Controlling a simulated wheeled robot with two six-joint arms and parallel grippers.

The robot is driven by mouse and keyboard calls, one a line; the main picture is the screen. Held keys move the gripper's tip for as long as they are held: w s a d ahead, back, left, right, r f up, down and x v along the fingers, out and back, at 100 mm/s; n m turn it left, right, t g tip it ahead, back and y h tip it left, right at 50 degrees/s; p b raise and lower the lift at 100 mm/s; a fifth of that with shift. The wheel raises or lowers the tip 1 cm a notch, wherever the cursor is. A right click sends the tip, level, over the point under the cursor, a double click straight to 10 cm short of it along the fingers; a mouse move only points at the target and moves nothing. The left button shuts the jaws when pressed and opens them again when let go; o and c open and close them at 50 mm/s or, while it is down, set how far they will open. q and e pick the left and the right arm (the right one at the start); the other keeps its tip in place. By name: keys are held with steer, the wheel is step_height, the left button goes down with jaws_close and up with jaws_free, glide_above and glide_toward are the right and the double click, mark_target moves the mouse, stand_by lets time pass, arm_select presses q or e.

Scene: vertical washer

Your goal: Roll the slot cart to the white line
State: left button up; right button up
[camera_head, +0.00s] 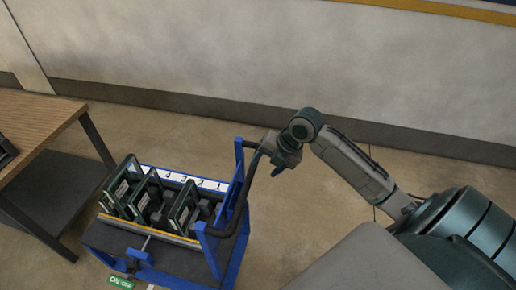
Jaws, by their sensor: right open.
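The blue slot cart (215,258) stands on the floor at the lower middle, with several dark framed boards (140,200) upright in its slots and a numbered white strip (185,177) along its far edge. A dark handle (246,190) rises at its right end. My right gripper (277,168) is open at the upper part of this handle; I cannot tell whether the handle lies between its fingers. A green label reading "ON LINE" (121,283) shows at the bottom edge by the cart. A small white patch (151,287) beside it may be part of the white line. My left gripper is out of view.
A wooden table (38,125) with dark legs and a lower shelf stands at the left, close to the cart. A wall (250,60) with a dark base runs across the back. The floor between cart and wall is clear.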

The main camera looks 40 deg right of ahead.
mark_target(249, 184)
steer(key=b+x, duration=0.2)
steer(key=x, duration=0.1)
steer(key=b+x, duration=0.3)
steer(key=x, duration=0.1)
steer(key=b+x, duration=0.3)
steer(key=shift+s+a+f, duration=0.2)
steer(key=shift+a+f, duration=0.1)
steer(key=shift+a, duration=0.05)
steer(key=shift+b+x, duration=0.75)
steer(key=shift+x, duration=0.15)
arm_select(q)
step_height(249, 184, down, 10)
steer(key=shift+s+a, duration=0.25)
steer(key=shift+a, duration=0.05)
arm_select(e)
steer(key=shift+w, duration=0.1)
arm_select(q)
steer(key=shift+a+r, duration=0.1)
arm_select(e)
jaws_close()
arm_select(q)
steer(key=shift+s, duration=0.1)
arm_select(e)
steer(key=shift+w+a, duration=0.2)
